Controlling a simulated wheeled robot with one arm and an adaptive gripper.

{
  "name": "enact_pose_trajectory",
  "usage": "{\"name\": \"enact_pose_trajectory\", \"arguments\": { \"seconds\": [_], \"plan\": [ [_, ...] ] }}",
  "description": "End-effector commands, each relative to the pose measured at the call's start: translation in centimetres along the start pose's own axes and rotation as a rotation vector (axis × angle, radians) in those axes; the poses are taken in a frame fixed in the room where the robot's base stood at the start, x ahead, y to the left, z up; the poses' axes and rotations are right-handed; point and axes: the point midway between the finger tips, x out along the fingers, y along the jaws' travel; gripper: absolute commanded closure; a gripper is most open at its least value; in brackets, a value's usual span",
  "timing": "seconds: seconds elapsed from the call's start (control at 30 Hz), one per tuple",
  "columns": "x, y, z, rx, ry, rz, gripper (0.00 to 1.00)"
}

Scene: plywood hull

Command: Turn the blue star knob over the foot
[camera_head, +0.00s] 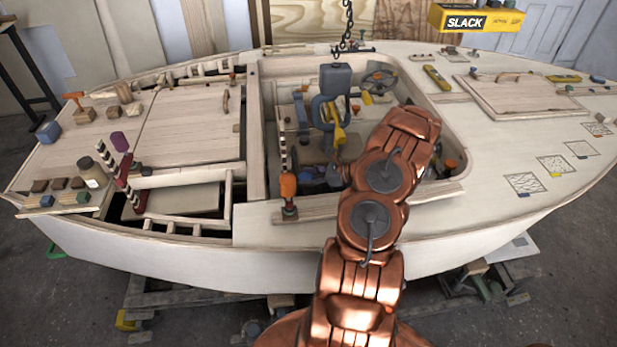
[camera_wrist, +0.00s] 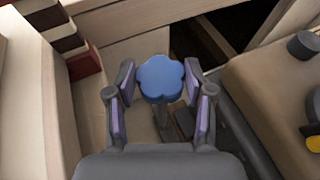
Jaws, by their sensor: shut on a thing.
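The blue star knob (camera_wrist: 161,76) has a rounded, lobed top and sits on a dark stem low in the hull, seen in the wrist view. In the head view my copper arm reaches into the cockpit opening and hides most of this spot, so I cannot make out the knob there.
The cockpit coaming (camera_head: 345,207) runs along the near side of the opening. An orange-handled tool (camera_head: 288,190) stands at its near left corner. In the wrist view a brown padded block (camera_wrist: 275,95) is close on the right.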

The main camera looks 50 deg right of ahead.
Motion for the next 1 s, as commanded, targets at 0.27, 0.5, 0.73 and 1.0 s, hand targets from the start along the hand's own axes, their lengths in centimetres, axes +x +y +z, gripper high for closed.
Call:
{"name": "enact_pose_trajectory", "arguments": {
  "seconds": [0.27, 0.5, 0.73, 1.0],
  "plan": [
    [-0.16, -0.26, -0.36, 0.013, 0.005, -0.042, 1.0],
    [-0.32, -0.28, -0.36, 0.041, 0.004, -0.111, 1.0],
    [-0.27, -0.17, -0.23, 0.052, 0.004, -0.132, 1.0],
    [-0.24, -0.16, -0.18, 0.051, 0.003, -0.132, 0.46]
  ]
}}
